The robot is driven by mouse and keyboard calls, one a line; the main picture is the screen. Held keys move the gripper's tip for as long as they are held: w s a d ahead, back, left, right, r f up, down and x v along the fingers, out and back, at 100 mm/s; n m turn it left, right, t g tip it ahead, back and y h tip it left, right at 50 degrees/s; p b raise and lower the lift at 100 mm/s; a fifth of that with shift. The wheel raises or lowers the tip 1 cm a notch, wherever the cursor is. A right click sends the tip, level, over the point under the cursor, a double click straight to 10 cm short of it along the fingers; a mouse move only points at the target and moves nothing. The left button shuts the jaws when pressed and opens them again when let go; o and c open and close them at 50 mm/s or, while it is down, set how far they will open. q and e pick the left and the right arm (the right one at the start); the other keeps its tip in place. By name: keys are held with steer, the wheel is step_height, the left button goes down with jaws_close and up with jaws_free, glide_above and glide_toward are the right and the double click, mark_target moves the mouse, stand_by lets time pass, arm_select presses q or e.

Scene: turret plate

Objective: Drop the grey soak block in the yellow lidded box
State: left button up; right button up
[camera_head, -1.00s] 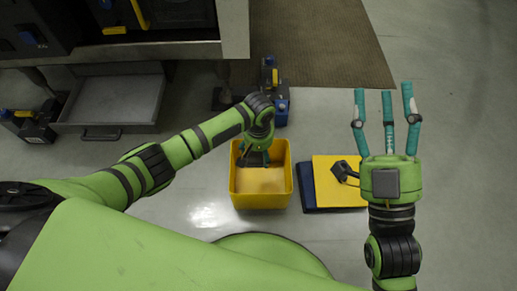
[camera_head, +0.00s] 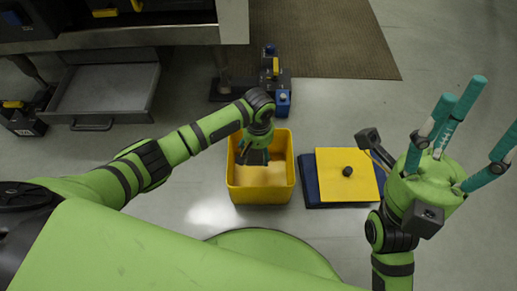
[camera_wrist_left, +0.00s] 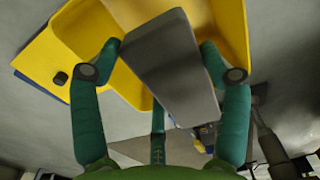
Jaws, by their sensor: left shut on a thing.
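The yellow box (camera_head: 262,197) stands open on the floor in the middle of the head view. Its yellow lid (camera_head: 362,182) with a black knob lies beside it, to the right, on a dark blue base. My left gripper (camera_head: 254,158) points down over the box opening. In the left wrist view the left fingers (camera_wrist_left: 160,65) are shut on the grey soak block (camera_wrist_left: 172,62), with the yellow box behind it. The block's clearance from the box floor cannot be told. My right gripper (camera_head: 468,118) is empty, its teal fingers spread open, right of the lid.
A device with blue and yellow parts (camera_head: 276,78) stands on the floor behind the box. A pulled-out grey drawer (camera_head: 105,97) is at the left under a cabinet. A brown mat (camera_head: 320,40) lies at the back. The floor at far right is clear.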

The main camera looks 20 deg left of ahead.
arm_select(q)
steer(key=o, duration=1.3)
steer(key=shift+c, duration=0.2)
steer(key=shift+r, duration=0.1)
step_height(320, 180, up, 12)
